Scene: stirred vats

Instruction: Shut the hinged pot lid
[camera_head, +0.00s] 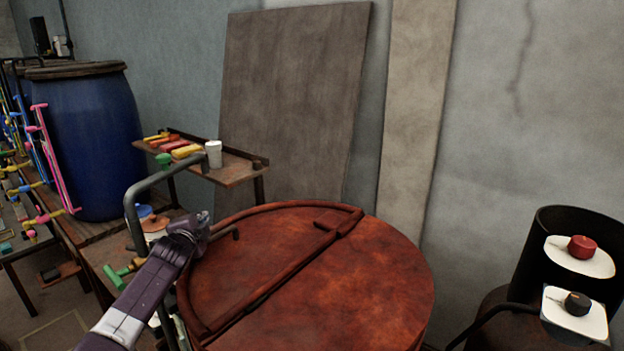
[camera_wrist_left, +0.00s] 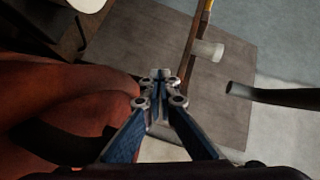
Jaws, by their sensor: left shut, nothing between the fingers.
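The big red-brown pot (camera_head: 365,290) stands at the centre of the head view. A seam crosses its round top. The left part, the lid (camera_head: 265,255), has a raised rim and lies about level with the right part; I cannot tell whether a small gap remains. A small block (camera_head: 335,222) sits at the seam's far end. My left gripper (camera_head: 203,220) is at the lid's left edge, shut and empty; I cannot tell whether it touches. In the left wrist view its fingertips (camera_wrist_left: 160,84) meet beside a red-brown surface (camera_wrist_left: 70,95). My right gripper is out of view.
A bent grey pipe (camera_head: 150,182) rises left of the pot near my left arm. A small shelf (camera_head: 232,174) with a white cup (camera_head: 213,154) stands behind. A blue barrel (camera_head: 85,140) is at left, a black cylinder (camera_head: 540,240) at right.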

